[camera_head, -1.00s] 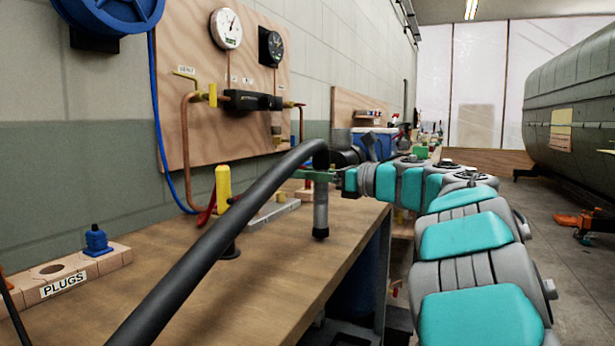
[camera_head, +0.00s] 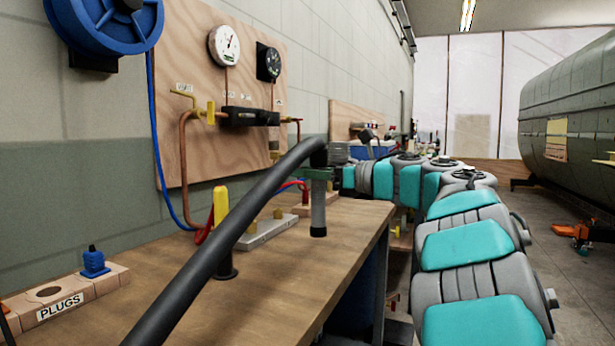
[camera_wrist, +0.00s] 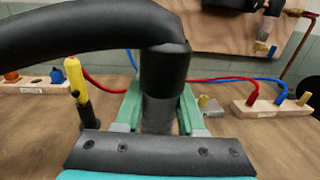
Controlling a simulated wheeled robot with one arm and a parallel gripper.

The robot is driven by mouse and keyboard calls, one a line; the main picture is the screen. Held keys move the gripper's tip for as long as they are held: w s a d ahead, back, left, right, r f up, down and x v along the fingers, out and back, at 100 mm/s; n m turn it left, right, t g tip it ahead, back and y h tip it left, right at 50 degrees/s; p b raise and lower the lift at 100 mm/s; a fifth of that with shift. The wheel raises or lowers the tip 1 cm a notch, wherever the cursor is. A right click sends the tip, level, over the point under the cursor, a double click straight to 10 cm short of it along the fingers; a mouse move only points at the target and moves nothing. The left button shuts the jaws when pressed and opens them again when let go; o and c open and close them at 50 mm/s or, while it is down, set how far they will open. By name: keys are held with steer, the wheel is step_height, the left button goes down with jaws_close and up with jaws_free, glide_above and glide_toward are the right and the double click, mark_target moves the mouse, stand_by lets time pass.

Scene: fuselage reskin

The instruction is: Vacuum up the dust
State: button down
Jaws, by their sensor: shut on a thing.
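My gripper (camera_wrist: 158,112) is shut on the vacuum nozzle, a grey tube topped by a black elbow (camera_wrist: 164,68). In the head view the nozzle (camera_head: 318,210) hangs upright near the bench's right part, with my gripper (camera_head: 317,174) around its upper part. A thick black hose (camera_head: 235,225) runs from the elbow down to the lower left across the picture. The nozzle's lower end is at or close above the wooden bench top (camera_head: 250,290); I cannot tell if it touches. I cannot make out any dust in either view.
A yellow-handled tool (camera_head: 221,205) stands upright in a black base. A block labelled PLUGS (camera_head: 65,293) lies at the left. Behind are a grey metal bar (camera_head: 268,230), a wooden block with red and blue leads (camera_wrist: 270,104) and a gauge board (camera_head: 180,90). The bench front is clear.

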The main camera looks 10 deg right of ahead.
steer(key=shift+r+p, duration=0.7)
steer(key=shift+r, duration=0.95)
